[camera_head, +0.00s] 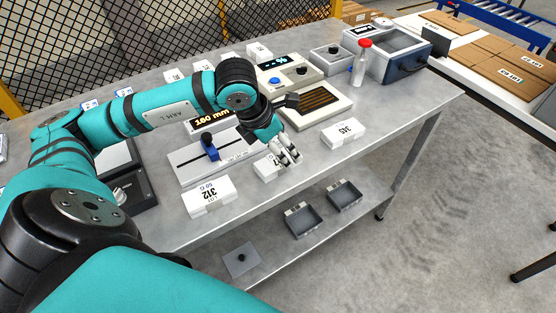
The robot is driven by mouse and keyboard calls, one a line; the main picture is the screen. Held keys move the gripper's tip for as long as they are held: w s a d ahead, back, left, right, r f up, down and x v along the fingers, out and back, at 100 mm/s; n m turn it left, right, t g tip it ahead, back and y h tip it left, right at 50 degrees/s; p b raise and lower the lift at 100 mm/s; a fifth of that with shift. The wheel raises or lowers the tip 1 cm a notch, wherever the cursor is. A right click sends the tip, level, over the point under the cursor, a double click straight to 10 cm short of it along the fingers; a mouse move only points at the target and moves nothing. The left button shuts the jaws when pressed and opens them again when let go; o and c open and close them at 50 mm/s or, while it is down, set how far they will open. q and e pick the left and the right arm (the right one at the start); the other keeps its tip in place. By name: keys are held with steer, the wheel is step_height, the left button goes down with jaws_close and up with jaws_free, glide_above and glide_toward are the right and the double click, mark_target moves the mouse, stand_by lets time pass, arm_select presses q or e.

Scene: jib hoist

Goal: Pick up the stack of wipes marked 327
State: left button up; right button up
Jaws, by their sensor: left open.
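A small white stack of wipes (266,170) lies near the front edge of the grey metal bench. Its label is mostly hidden by my left gripper, and only a final 7 shows, so I cannot read the whole number. My left gripper (293,161) is open, pointing down at the stack's right end. I cannot tell whether its fingers touch the stack. A similar stack marked 312 (207,196) lies to the left, and one marked 345 (342,133) lies to the right. My right gripper is not in view.
Behind the gripper are a slotted tray (322,102) and a device with a display (280,72). A plate with a blue-based post (210,147) stands left. A red-capped bottle (361,64) stands at the back right. Grey bins (303,221) sit on the lower shelf.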

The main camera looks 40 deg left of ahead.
mark_target(278, 163)
arm_select(q)
steer(key=x, duration=0.3)
steer(key=shift+f+p, duration=0.3)
steer(key=shift+p, duration=0.1)
steer(key=shift+d+f, duration=0.1)
steer(key=shift+f, duration=0.05)
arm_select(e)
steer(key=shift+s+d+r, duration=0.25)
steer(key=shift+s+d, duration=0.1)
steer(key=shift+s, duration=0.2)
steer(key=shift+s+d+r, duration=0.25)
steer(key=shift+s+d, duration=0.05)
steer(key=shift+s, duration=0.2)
arm_select(q)
steer(key=shift+f, duration=0.1)
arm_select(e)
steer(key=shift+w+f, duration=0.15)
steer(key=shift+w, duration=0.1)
arm_select(q)
steer(key=shift+f+b, duration=0.1)
steer(key=shift+b, duration=0.35)
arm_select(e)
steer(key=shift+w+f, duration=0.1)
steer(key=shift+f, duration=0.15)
arm_select(q)
steer(key=shift+c, duration=0.3)
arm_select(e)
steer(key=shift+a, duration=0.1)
